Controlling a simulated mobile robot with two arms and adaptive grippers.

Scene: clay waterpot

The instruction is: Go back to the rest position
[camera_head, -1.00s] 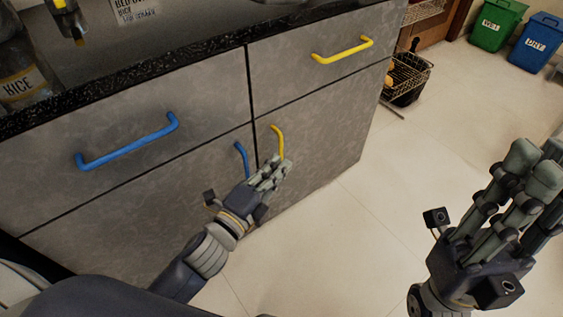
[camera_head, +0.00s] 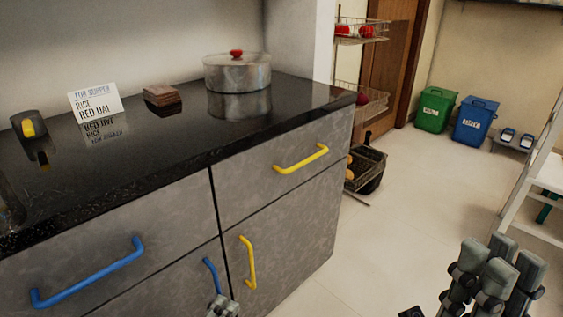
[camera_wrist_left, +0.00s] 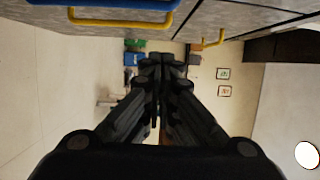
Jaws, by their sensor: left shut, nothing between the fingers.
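My left gripper (camera_head: 222,306) shows only its fingertips at the bottom edge of the head view, in front of the lower cabinet doors near the blue and yellow upright handles. In the left wrist view its fingers (camera_wrist_left: 163,64) are together, with nothing between them. My right gripper (camera_head: 495,278) is at the lower right of the head view, over the floor. Its fingers point up, no held thing shows, and I cannot tell whether it is shut. The lower parts of both hands are out of the head view.
The grey cabinet (camera_head: 285,225) has blue and yellow handles. On its black counter (camera_head: 165,130) stand a lidded pot (camera_head: 237,76), brown blocks (camera_head: 162,95) and a sign card (camera_head: 95,102). Green (camera_head: 435,110) and blue (camera_head: 474,122) bins stand behind. A white ladder-like frame (camera_head: 525,170) is at right.

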